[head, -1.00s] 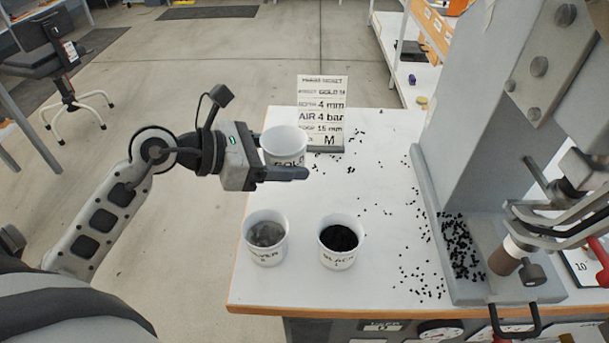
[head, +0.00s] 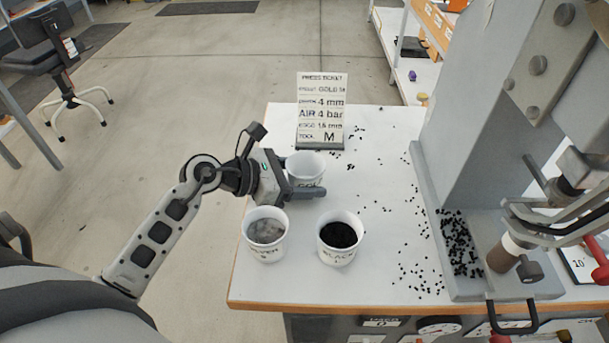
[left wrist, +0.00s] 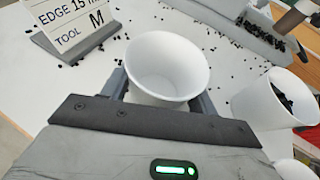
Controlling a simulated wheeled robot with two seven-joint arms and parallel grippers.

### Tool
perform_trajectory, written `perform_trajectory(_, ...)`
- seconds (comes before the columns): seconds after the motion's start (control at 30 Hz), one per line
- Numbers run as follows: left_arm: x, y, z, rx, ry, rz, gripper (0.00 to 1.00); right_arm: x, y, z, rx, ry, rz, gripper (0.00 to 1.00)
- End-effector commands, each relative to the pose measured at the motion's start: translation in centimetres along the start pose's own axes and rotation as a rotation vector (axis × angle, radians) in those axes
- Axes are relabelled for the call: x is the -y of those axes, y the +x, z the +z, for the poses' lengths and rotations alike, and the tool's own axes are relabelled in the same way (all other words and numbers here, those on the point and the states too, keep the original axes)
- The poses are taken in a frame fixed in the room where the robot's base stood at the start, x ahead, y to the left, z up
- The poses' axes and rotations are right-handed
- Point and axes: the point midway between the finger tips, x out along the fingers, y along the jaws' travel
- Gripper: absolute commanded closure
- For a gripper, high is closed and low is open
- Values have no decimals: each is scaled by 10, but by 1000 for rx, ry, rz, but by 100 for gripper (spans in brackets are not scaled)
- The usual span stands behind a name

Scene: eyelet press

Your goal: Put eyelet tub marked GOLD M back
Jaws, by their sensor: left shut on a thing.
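The white GOLD tub (head: 306,167) is in my left gripper (head: 305,190), whose fingers lie on either side of it. It is near the tabletop, behind the other two tubs; I cannot tell if it touches the table. In the left wrist view the tub (left wrist: 167,62) stands between the fingers, and its visible inside looks empty and white. The SILVER tub (head: 265,234) with grey contents and the BLACK tub (head: 340,238) with black eyelets stand in front on the table. My right gripper does not show.
The press ticket (head: 322,108) stands at the table's back edge. The grey press (head: 480,150) fills the right side. Black eyelets (head: 420,280) lie scattered on the white table (head: 300,290). The table between the BLACK tub and the press is otherwise free.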

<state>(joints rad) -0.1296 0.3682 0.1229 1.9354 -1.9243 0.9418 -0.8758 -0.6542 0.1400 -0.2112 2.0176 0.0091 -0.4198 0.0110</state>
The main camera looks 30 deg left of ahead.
Motion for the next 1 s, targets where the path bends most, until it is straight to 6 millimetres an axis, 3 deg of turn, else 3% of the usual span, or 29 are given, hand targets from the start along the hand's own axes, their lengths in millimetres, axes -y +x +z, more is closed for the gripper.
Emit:
perform_trajectory(0.07, 0, 1, -4, 0, 1, 0, 65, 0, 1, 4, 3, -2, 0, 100)
perform_trajectory(0.1, 0, 2, -4, -1, 0, -1, 38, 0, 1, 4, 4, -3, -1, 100)
perform_trajectory(0.17, 0, 1, -3, -1, 0, -1, 22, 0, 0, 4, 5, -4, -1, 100)
perform_trajectory(0.2, 0, 1, -3, -1, 0, -1, 19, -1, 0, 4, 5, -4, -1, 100)
perform_trajectory(0.57, 0, -3, 1, -1, 0, 0, 19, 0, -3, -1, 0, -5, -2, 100)
perform_trajectory(1.0, 1, -89, -2, -4, 1, -1, 19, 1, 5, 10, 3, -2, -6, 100)
